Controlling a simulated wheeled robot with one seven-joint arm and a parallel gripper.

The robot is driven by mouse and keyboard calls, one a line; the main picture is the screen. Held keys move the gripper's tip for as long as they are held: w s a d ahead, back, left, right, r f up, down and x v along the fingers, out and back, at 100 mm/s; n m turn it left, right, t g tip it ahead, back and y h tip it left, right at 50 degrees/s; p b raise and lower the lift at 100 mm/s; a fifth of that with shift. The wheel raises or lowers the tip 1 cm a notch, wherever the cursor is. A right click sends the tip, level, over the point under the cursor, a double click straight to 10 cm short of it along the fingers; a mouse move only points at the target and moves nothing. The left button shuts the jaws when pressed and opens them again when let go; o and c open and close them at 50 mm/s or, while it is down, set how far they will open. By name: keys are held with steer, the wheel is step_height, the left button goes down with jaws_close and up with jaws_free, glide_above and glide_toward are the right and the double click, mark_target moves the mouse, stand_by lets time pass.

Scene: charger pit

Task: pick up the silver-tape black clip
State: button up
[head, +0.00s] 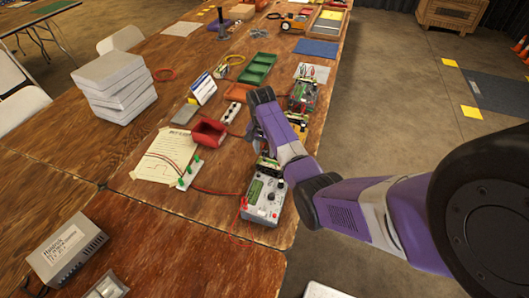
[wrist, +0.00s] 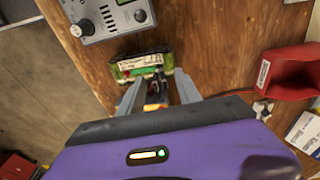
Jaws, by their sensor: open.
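In the wrist view, my gripper (wrist: 157,76) is open, with its two grey fingers apart on either side of a small dark clip-like piece (wrist: 158,83). An orange-red part shows just below that piece. I cannot make out silver tape on it, so I cannot tell if it is the silver-tape black clip. The fingertips reach close to a green battery pack (wrist: 143,67) with a pale label and dark ends. In the head view, my arm covers the fingers; the pack shows just past the wrist (head: 268,163).
A grey charger (head: 264,200) with a display and knobs stands beside the pack, near the table's right edge. A red open bin (head: 209,132) lies to the left. A green-topped device (head: 302,96) stands farther back. Paper with a wired board (head: 188,174) lies left of the charger.

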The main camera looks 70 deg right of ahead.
jaws_close()
steer(key=shift+r, duration=0.1)
step_height(320, 180, up, 11)
steer(key=b, duration=0.1)
step_height(320, 180, up, 9)
steer(key=p, duration=0.6)
glide_above(264, 149)
